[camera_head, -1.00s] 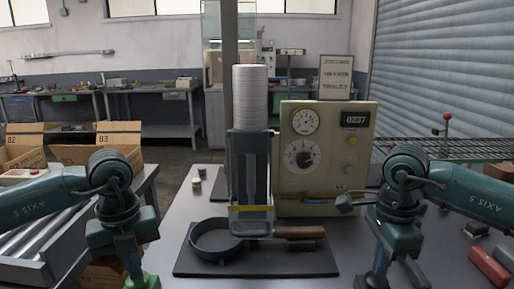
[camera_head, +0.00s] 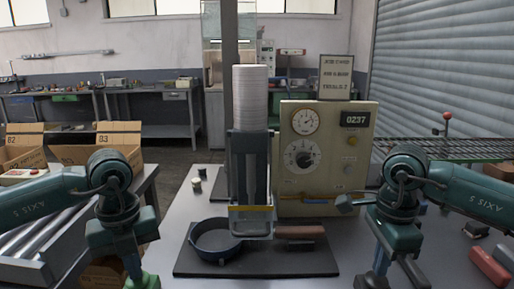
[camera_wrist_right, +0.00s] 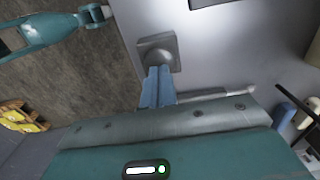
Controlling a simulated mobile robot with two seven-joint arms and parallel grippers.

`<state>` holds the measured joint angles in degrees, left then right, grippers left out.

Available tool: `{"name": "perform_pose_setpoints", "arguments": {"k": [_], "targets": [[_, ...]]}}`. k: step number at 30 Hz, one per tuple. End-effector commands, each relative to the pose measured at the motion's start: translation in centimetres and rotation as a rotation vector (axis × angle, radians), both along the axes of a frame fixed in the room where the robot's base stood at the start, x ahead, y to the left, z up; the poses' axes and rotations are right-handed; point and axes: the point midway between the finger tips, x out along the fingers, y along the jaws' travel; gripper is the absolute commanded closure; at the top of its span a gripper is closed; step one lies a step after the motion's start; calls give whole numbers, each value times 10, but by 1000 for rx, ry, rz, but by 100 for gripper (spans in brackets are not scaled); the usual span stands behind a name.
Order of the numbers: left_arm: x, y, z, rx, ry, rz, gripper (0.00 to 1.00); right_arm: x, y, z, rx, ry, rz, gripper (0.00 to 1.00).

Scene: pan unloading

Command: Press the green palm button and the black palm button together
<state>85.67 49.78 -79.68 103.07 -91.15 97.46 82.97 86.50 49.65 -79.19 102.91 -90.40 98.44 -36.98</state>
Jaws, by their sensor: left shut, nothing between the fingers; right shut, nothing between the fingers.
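In the head view a green piece (camera_head: 150,282), likely the green palm button, shows at the bottom left edge, mostly cut off or covered by my left arm. My left gripper (camera_head: 136,282) is shut and points down beside it; whether they touch is unclear. A dark grey piece (camera_head: 364,283), likely the black palm button, shows at the bottom right beside my right gripper (camera_head: 378,280). In the right wrist view a dark square housing with a rounded top (camera_wrist_right: 158,45) lies just beyond my shut right fingers (camera_wrist_right: 158,74), which overlap its lower edge; contact is unclear.
A dark pan (camera_head: 214,240) with a brown handle lies on a black mat (camera_head: 255,268) under a dispenser holding a stack of pale discs (camera_head: 250,95). A beige gauge panel (camera_head: 325,165) stands behind. Red blocks (camera_head: 490,267) lie at right. Cardboard boxes stand at left.

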Motion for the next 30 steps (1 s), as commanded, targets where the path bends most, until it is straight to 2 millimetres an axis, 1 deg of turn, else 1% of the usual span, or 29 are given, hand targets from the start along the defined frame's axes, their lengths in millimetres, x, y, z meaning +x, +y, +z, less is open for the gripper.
{"name": "perform_pose_setpoints", "arguments": {"k": [7, 26, 30], "targets": [[0, 0, 0, 0, 0, 0, 100, 0, 0, -2, 0, 1, 0, 100], [0, 0, 0, 0, 0, 0, 100, 0, 0, -14, 0, 0, 0, 100], [0, 0, 0, 0, 0, 0, 100, 0, 0, -14, 0, 0, 0, 100]]}}
